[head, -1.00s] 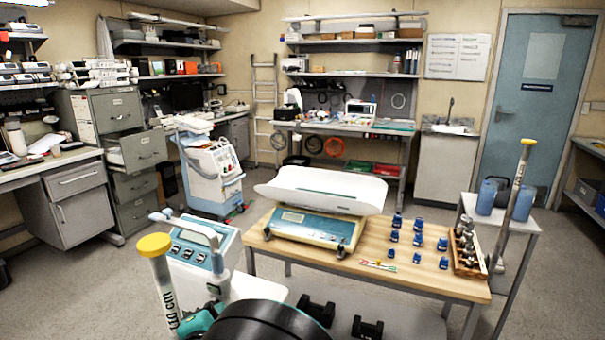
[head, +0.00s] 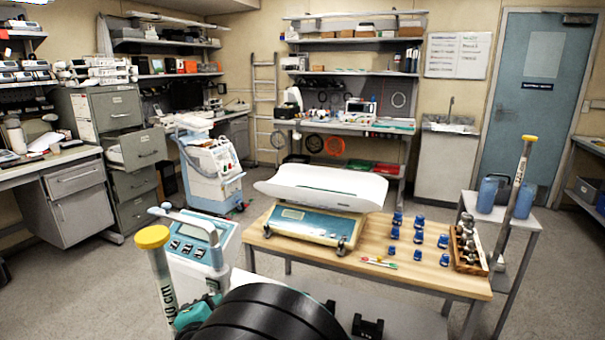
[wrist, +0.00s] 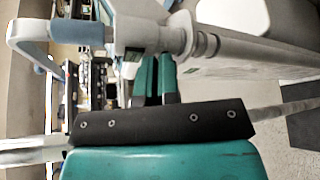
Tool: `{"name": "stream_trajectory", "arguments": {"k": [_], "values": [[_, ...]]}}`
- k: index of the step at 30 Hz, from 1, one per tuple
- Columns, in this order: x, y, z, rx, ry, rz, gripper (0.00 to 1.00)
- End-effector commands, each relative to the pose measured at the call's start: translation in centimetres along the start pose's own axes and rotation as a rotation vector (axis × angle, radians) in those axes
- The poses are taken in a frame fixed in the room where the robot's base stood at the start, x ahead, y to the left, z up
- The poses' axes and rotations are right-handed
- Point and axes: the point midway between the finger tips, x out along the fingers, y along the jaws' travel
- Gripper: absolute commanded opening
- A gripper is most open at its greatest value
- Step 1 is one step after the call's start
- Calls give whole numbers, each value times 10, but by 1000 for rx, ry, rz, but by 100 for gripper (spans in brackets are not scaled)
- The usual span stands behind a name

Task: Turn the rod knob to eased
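A white rod with a yellow cap (head: 152,237) stands at the left front in the head view, beside a white and blue device with a display (head: 192,243). The wrist view shows a pale rod (wrist: 245,55) with a ringed collar (wrist: 182,40) and a white block with a green square (wrist: 133,54). My gripper (wrist: 157,62) has its teal fingers close together just beside this block and collar. Its teal body also shows in the head view (head: 195,312). The fingertips' contact is unclear, and I cannot make out the knob or its setting.
A wooden table (head: 345,262) to the right carries a baby scale (head: 318,190), several blue weights (head: 420,237) and a wooden weight rack (head: 466,262). Another yellow-capped rod (head: 522,178) stands at the right. Floor is clear left of the device.

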Motion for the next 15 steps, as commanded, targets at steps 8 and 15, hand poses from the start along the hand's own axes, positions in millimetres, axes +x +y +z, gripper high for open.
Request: {"name": "stream_trajectory", "arguments": {"k": [8,15], "values": [[-3,2,9,2,-8,0,0],[-28,0,-7,-1,-2,0,0]]}}
